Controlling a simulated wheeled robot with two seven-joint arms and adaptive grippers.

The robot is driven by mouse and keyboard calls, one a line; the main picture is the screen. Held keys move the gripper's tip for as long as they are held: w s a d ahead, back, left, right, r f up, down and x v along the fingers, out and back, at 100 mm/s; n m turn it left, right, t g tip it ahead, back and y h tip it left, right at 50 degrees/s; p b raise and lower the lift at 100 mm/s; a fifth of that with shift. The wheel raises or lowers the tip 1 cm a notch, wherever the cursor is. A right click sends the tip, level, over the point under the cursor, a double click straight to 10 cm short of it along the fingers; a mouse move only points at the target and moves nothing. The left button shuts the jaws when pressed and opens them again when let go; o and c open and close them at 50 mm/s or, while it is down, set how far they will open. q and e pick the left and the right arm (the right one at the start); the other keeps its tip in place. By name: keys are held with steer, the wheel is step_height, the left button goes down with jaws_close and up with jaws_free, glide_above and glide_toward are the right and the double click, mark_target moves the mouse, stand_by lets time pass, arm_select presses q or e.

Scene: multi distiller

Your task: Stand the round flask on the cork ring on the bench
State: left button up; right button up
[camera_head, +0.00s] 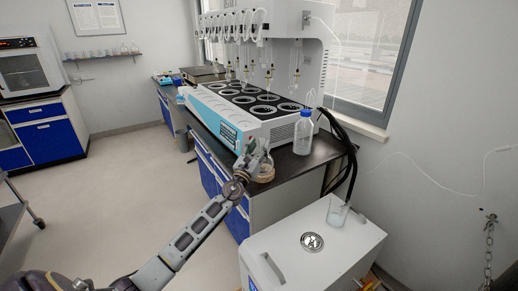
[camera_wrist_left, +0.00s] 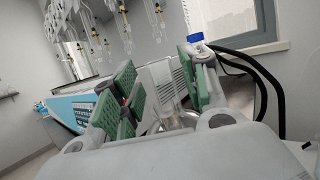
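The clear round flask (camera_head: 266,166) sits on the bench near its front corner, just right of my left gripper, over the brown cork ring (camera_head: 265,179). It looks upright, but the contact with the ring is too small to make out fully. My left gripper (camera_head: 254,148) is at the flask's upper part. In the left wrist view its green-padded fingers (camera_wrist_left: 162,92) stand apart, with clear glass of the flask (camera_wrist_left: 170,112) in the gap and space visible beside it. The flask's lower part is hidden there by the gripper body. My right gripper is not in view.
The white and blue distiller (camera_head: 235,118) stands behind the flask on the dark bench (camera_head: 318,158). A blue-capped bottle (camera_head: 303,133) stands to the right. A white cabinet (camera_head: 300,250) with a beaker (camera_head: 338,212) and black hoses (camera_head: 350,160) are nearer right.

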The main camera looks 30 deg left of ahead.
arm_select(q)
steer(key=shift+s+f, duration=0.1)
steer(key=shift+s, duration=0.05)
stand_by(0.3)
steer(key=shift+s+f, duration=0.15)
steer(key=shift+s, duration=0.2)
steer(key=v, duration=1)
steer(key=shift+s, duration=0.4)
steer(key=shift+f, duration=0.15)
stand_by(0.5)
